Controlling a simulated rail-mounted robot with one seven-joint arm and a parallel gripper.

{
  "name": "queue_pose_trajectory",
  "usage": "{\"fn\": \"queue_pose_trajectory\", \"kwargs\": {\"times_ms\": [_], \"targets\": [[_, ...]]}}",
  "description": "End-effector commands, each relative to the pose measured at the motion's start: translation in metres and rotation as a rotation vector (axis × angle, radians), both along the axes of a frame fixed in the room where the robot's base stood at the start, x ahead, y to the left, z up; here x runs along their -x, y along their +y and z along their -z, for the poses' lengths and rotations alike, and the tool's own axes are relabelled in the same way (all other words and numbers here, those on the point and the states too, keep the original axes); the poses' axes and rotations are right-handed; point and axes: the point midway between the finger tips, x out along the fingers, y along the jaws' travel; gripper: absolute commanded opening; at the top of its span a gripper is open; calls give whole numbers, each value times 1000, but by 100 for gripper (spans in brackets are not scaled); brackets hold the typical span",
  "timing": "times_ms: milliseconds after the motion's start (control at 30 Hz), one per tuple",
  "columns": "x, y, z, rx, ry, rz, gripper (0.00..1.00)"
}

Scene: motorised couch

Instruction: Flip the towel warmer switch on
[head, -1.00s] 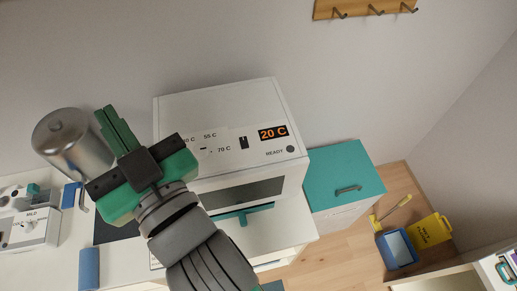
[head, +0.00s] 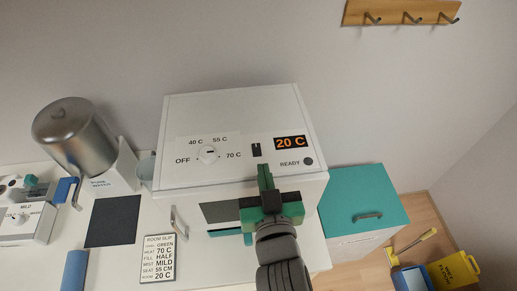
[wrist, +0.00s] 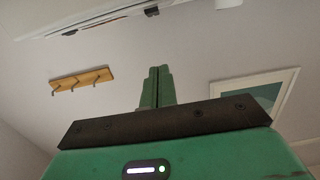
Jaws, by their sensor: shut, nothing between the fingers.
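The towel warmer (head: 230,110) is a white box on the counter. Its top panel has a white dial (head: 208,154) marked OFF, 40 C, 55 C and 70 C. To the right of the dial is a small black switch (head: 256,150), then a display (head: 291,143) reading 20 C in orange and a dark READY lamp (head: 308,161). My green gripper (head: 264,170) is shut and empty, its tips just below the switch in the head view; I cannot tell whether they touch the panel. In the wrist view my shut fingers (wrist: 156,88) point up toward the wall, with no switch visible.
A metal canister (head: 75,135) stands left of the warmer. A slip card (head: 158,258) and a dark mat (head: 112,222) lie on the counter. A teal-topped cabinet (head: 362,200) stands to the right. A hook rail (head: 400,13) is on the wall above.

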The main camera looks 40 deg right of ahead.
Motion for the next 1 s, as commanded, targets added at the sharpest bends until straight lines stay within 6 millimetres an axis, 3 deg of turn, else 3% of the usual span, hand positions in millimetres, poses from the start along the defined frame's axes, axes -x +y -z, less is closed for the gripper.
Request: {"fn": "queue_pose_trajectory", "kwargs": {"times_ms": [467,500,700,1000], "targets": [[-77,-59,6,0,-3,0,0],[-77,-59,18,-2,3,0,0],[-79,-61,42,-1,1,0,0],[-79,-61,47,1,-1,0,0]]}}
